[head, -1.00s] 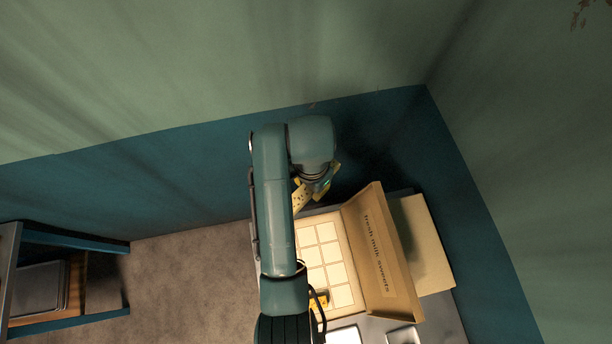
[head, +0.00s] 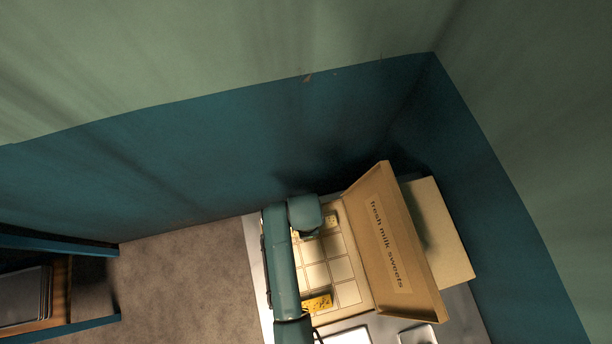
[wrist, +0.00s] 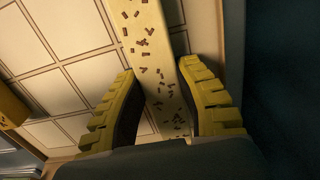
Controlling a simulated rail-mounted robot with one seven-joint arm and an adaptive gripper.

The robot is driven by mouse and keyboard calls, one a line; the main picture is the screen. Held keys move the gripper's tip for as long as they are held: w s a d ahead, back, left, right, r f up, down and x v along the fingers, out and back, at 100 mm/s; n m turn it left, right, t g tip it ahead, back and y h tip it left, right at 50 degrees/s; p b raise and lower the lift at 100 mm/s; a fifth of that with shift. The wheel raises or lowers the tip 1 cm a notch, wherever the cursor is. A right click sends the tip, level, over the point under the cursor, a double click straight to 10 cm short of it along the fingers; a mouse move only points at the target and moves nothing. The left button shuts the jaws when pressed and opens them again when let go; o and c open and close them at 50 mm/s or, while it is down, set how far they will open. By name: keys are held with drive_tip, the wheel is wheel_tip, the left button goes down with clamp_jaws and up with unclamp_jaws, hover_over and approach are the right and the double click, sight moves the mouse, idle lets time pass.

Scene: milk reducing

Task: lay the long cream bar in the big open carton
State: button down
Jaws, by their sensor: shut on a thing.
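The long cream bar (wrist: 146,40) has brown flecks and runs lengthwise between the two yellow fingers of my gripper (wrist: 157,76) in the wrist view. My gripper is shut on it. The big open carton (head: 352,308) has a pale floor marked in squares, and its lid stands up at the right, printed "fresh milk sweets". The bar is over the carton's squares, near one side wall in the wrist view. I cannot tell whether it touches the floor. In the head view my arm hides most of the bar; a speckled end (head: 332,219) shows at the carton's far end.
A yellow speckled piece (head: 317,303) lies in the near part of the carton. A tan box (head: 440,230) stands behind the lid. Pale trays (head: 345,336) are at the near edge. A shelf unit (head: 60,295) is at the far left, with open floor between.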

drive_tip(key=shift+w+f, duration=0.1)
drive_tip(key=shift+f, duration=0.15)
drive_tip(key=c, duration=0.8)
unclamp_jaws()
wheel_tip(320, 180, up, 12)
drive_tip(key=p, duration=0.2)
drive_tip(key=w+d+r+n+t, duration=0.1)
drive_tip(key=w+r+n+t, duration=0.2)
drive_tip(key=w+r+t, duration=0.5)
drive_tip(key=w+d+r+n+t, duration=0.1)
drive_tip(key=w+r+n+t, duration=0.3)
drive_tip(key=r, duration=0.8)
drive_tip(key=s+d+r+n+t, duration=0.1)
drive_tip(key=s+r+n+t, duration=0.1)
drive_tip(key=r, duration=0.8)
drive_tip(key=s+d+r+n+t, duration=0.2)
drive_tip(key=r+n+t, duration=0.1)
drive_tip(key=r, duration=0.8)
drive_tip(key=s+d+r+n+t, duration=0.1)
drive_tip(key=r+n+t, duration=0.2)
drive_tip(key=r, duration=0.7)
drive_tip(key=shift+s+d+r+t, duration=0.15)
drive_tip(key=shift+s+r+t, duration=0.05)
drive_tip(key=shift+t, duration=0.35)
drive_tip(key=shift+s+d+r+t, duration=0.15)
drive_tip(key=shift+s+t, duration=0.05)
drive_tip(key=shift+t, duration=0.35)
